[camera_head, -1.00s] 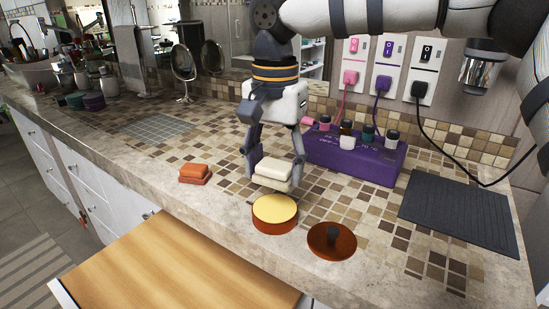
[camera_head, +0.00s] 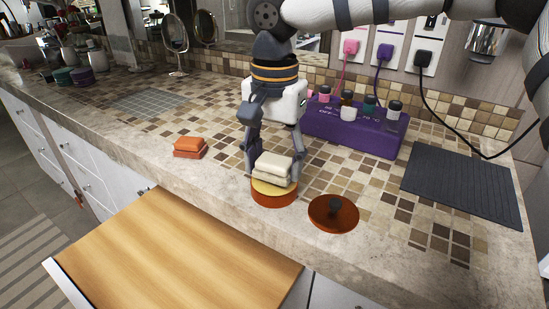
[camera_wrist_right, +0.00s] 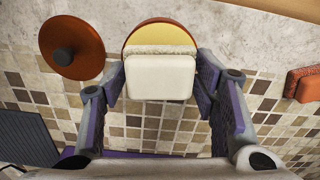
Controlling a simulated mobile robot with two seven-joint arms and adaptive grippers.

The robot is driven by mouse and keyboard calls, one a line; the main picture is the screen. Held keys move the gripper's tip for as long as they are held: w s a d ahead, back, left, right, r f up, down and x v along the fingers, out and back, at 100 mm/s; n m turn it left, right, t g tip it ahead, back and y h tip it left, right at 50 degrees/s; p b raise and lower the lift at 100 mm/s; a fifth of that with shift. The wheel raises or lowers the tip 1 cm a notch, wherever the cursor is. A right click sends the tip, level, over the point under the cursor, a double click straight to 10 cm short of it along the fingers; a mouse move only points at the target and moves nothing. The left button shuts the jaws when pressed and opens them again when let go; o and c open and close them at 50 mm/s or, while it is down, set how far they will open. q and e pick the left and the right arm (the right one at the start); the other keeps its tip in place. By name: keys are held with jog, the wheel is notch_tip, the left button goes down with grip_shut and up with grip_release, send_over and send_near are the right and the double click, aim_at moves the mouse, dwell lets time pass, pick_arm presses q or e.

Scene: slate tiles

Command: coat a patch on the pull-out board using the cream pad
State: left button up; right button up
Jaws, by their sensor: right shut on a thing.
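The cream pad (camera_head: 273,163) is held between the fingers of my right gripper (camera_head: 272,170), which is shut on it. The pad is at an open round orange tin (camera_head: 272,197) with pale yellow contents; whether it touches them I cannot tell. In the right wrist view the cream pad (camera_wrist_right: 161,77) covers the lower part of the yellow surface (camera_wrist_right: 160,36). The pull-out board (camera_head: 180,258), bare wood with a white edge, extends from below the counter at the front. My left gripper is not in view.
The tin's orange lid (camera_head: 333,213) with a dark knob lies to the right. An orange pad (camera_head: 189,147) lies to the left. A purple box (camera_head: 355,131) with several bottles stands behind. A dark ridged mat (camera_head: 462,187) lies at right.

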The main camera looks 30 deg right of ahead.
aim_at(275, 159)
jog(key=shift+f, duration=0.5)
dwell(0.5)
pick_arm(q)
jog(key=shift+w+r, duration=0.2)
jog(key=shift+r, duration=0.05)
pick_arm(e)
jog(key=shift+f, duration=0.15)
dwell(1.2)
notch_tip(275, 159, up, 5)
jog(key=shift+r+p, duration=0.1)
jog(key=shift+p, duration=0.75)
jog(key=shift+r, duration=1)
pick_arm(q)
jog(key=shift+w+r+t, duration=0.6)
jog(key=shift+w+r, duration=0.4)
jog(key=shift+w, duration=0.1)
